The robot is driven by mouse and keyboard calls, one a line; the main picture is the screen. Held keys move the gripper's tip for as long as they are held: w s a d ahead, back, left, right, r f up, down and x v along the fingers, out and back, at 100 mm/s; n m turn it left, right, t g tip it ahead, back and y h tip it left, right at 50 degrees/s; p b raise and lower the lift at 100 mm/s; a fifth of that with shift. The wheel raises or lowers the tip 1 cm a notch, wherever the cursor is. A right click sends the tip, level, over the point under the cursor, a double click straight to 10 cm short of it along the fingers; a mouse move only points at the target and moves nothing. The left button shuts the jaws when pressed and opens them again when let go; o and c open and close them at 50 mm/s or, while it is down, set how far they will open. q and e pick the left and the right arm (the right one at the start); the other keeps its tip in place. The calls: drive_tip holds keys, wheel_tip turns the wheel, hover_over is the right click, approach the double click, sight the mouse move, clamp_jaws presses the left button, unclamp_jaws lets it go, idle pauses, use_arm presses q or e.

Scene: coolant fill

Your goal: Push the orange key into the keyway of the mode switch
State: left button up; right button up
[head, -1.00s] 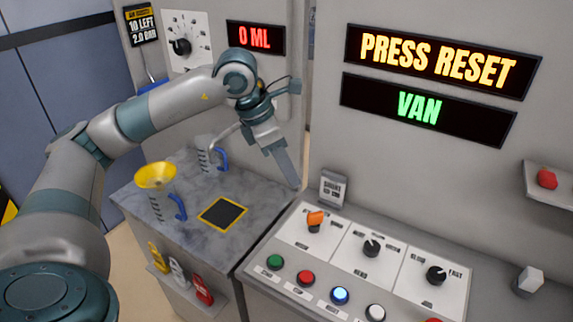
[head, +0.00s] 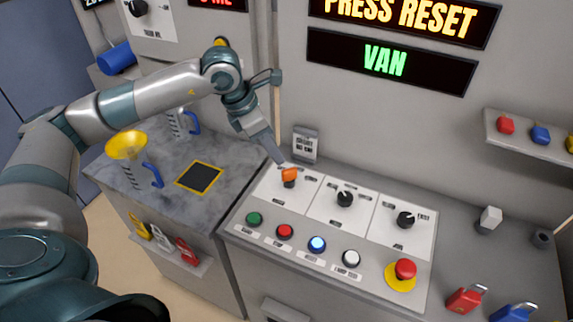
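The orange key (head: 289,174) stands at the mode switch, on the leftmost white plate (head: 272,196) of the sloped control panel. Whether it is fully seated in the keyway is too small to tell. My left gripper (head: 279,160) reaches down from the upper left, its tip just behind and above the key. The fingers look close together, but I cannot tell whether they are shut or touch the key. My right gripper is not in view.
Two black knobs (head: 344,199) sit right of the key, with coloured buttons (head: 317,244) and a red emergency button (head: 404,270) in front. A small grey sign (head: 305,144) stands behind the key. Padlocks (head: 466,299) lie at right.

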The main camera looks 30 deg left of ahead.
sight(287, 170)
use_arm(q)
drive_tip(key=p+x, duration=0.3)
drive_tip(key=x, duration=0.6)
drive_tip(key=shift+w+f, duration=0.1)
drive_tip(key=shift+f, duration=0.3)
drive_tip(key=shift+c, duration=0.3)
clamp_jaws()
drive_tip(key=c, duration=0.6)
unclamp_jaws()
drive_tip(key=shift+c, duration=0.2)
clamp_jaws()
drive_tip(key=o, duration=0.7)
unclamp_jaws()
